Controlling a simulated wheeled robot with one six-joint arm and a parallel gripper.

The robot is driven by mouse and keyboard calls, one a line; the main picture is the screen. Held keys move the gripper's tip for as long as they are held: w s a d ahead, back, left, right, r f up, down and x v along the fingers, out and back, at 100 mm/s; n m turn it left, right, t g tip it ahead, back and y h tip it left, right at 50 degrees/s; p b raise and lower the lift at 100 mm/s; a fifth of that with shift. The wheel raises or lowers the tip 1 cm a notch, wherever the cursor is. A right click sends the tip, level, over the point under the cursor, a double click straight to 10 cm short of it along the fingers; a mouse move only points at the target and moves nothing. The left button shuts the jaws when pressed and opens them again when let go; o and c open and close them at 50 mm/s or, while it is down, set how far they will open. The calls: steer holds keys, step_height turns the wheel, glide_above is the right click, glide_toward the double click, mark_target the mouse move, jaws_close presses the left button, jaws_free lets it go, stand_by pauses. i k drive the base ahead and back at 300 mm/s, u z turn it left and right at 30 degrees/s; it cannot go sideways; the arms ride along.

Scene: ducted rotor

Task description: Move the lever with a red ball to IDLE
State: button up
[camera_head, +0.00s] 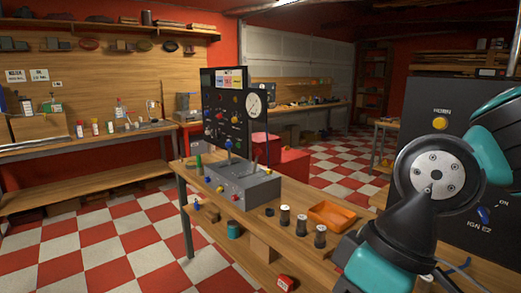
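A grey control box (240,186) sits on the wooden bench in front of an upright black panel (222,100). Levers rise from the box. One lever (229,152) on the left has a blue top. Another lever (267,152) on the right stands near upright against a red background, so the colour of its top cannot be told. I cannot make out a red ball for certain, nor an IDLE mark; the lettering is too small. My arm fills the right side of the view. My gripper's fingers do not show.
An orange tray (332,215) and several dark cylinders (301,225) stand on the bench right of the box. A black panel (455,150) labelled HORN and IGN EZ stands at the right, partly behind my arm. A red cabinet (290,165) is behind the bench. Checkered floor is open at the left.

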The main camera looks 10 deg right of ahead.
mark_target(258, 151)
steer(key=u, duration=0.35)
steer(key=i, duration=0.7)
steer(key=u, duration=0.5)
steer(key=i, duration=0.9)
steer(key=z, duration=0.15)
